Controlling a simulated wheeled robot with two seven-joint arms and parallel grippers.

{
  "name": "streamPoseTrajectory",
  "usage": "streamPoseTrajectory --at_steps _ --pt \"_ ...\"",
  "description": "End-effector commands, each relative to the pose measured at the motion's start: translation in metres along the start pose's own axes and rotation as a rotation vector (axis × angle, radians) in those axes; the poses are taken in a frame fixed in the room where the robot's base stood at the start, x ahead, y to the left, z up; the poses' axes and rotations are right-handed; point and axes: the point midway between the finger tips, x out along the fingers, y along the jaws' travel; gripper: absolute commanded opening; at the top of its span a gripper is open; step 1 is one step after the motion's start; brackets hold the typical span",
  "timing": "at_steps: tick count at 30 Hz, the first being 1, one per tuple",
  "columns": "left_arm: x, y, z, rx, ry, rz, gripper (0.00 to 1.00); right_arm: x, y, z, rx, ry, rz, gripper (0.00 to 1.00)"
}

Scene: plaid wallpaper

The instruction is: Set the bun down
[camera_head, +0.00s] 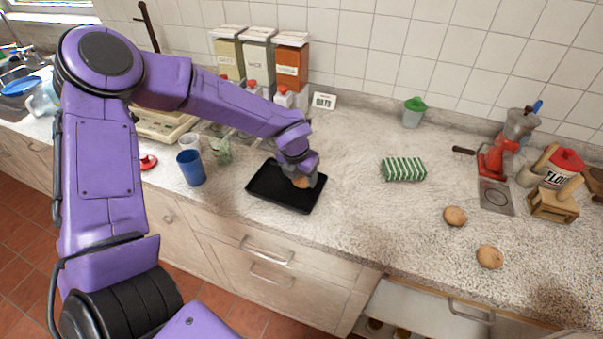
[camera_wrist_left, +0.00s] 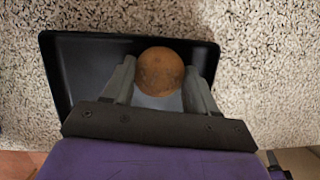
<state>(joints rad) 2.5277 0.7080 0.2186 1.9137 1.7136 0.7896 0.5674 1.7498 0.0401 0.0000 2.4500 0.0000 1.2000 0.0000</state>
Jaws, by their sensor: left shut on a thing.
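A round brown bun (camera_wrist_left: 160,71) sits between the two fingers of my left gripper (camera_wrist_left: 158,88), which is shut on it. In the head view the bun (camera_head: 301,182) shows just under my left gripper (camera_head: 303,177), over the right part of a black tray (camera_head: 265,184). The tray (camera_wrist_left: 60,75) is also below the bun in the left wrist view. I cannot tell whether the bun touches the tray. Two more buns lie on the counter at the right, one bun (camera_head: 455,216) behind the other bun (camera_head: 489,256). My right gripper is not in view.
A blue cup (camera_head: 191,168) stands left of the tray. Canisters (camera_head: 257,62) line the wall behind. A red grinder (camera_head: 505,145) stands far right. The counter between tray and packet is clear.

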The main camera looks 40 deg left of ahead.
Motion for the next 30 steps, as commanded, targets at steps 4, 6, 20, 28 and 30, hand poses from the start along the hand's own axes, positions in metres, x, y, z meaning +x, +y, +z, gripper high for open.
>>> streamPoseTrajectory --at_steps 4,6,20,28,30 --pt "-0.001 0.000 0.000 0.000 -0.001 0.000 0.27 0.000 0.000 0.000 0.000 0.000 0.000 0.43" --pt "0.002 0.000 -0.001 -0.001 0.000 0.000 0.27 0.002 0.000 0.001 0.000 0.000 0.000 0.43" --pt "-0.002 0.000 0.001 0.000 -0.001 0.000 0.83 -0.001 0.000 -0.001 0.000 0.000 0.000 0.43" --pt "-0.057 -0.001 0.001 -0.002 -0.007 -0.003 0.83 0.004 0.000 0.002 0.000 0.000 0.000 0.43" --pt "-0.075 0.000 0.002 -0.002 -0.007 -0.002 0.83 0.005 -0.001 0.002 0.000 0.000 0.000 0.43"
